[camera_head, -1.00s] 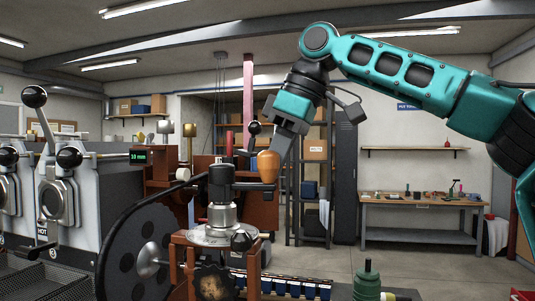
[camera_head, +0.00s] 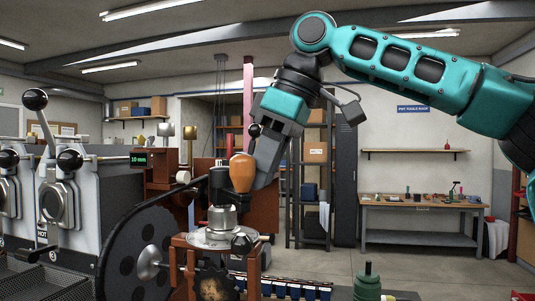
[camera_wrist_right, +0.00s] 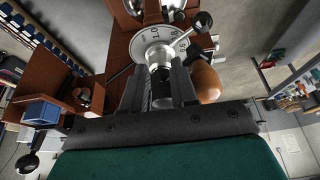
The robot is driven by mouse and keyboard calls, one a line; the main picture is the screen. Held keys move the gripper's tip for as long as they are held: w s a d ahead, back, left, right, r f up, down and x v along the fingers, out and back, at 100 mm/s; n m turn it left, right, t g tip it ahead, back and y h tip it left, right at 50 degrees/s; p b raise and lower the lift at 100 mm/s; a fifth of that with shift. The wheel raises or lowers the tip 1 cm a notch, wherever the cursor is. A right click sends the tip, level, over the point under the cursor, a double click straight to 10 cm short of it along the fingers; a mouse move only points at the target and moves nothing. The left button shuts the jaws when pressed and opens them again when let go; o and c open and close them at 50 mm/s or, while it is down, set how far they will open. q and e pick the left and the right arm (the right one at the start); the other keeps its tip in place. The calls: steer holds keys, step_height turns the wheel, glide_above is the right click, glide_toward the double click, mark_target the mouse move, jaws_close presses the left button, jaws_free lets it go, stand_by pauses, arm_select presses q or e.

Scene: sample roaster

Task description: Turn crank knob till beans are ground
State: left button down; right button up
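The crank knob (camera_head: 242,173), an orange wooden handle, stands upright beside the black top (camera_head: 219,184) of the small grinder. The grinder's silver body (camera_head: 222,216) sits on a round dial plate (camera_head: 207,240). My right gripper (camera_head: 262,176) is just right of the knob, pointing down and left. In the right wrist view the knob (camera_wrist_right: 207,82) lies outside the fingers, beside the right finger; I cannot tell whether they touch. The fingers (camera_wrist_right: 157,88) stand apart, with the grinder's dark and silver middle showing between them. My left gripper is not in view.
A large dark flywheel (camera_head: 138,255) stands left of the grinder, beside grey roaster units (camera_head: 60,205). A green bottle (camera_head: 367,280) stands at the front right. A workbench (camera_head: 420,205) is far back right, with open floor before it.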

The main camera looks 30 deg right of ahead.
stand_by(0.3)
step_height(320, 180, up, 8)
steer(key=p, duration=0.2)
stand_by(0.5)
stand_by(0.5)
